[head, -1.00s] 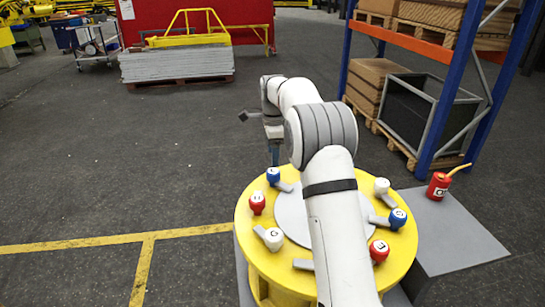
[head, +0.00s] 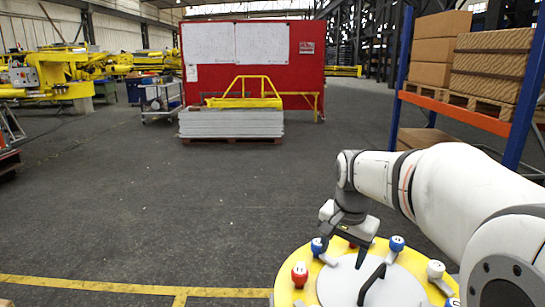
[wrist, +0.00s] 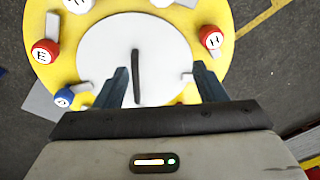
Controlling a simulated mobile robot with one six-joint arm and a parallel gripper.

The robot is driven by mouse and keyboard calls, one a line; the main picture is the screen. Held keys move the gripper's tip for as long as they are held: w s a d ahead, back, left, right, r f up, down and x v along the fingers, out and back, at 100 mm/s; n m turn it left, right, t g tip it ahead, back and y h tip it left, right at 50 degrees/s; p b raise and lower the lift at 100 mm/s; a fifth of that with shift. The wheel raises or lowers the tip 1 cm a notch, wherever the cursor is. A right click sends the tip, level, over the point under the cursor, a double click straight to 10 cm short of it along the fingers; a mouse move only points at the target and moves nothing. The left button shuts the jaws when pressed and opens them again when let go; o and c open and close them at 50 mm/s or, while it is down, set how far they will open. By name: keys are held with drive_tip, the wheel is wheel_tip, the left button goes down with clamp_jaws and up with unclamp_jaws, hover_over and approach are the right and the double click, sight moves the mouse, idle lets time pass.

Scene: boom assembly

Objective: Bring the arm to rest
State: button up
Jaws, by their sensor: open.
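My gripper (head: 327,250) hangs from my arm at the near right in the head view, pointing down over the far left part of the round yellow table (head: 285,292). In the wrist view my gripper (wrist: 163,82) shows two dark fingers spread wide apart with nothing between them. A grey disc (wrist: 105,55) on the table carries a black bar (wrist: 136,75), which also shows in the head view (head: 371,285). The bar appears apart from the fingers. My arm hides part of the table's right side in the head view.
Red (head: 300,274), blue (head: 397,244) and white (head: 436,270) knobs ring the table. Shelving with boxes (head: 490,70) stands at the right. A grey stack with a yellow frame (head: 231,123) stands before a red wall (head: 250,60).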

drive_tip(key=s+f+n, duration=0.2)
drive_tip(key=s+n, duration=0.1)
drive_tip(key=s, duration=0.6)
drive_tip(key=s+f+n+t, duration=0.1)
drive_tip(key=s+f+n, duration=0.2)
drive_tip(key=s, duration=0.5)
drive_tip(key=shift+s+f+n, duration=0.25)
drive_tip(key=shift+s+n, duration=0.1)
drive_tip(key=shift+n, duration=0.35)
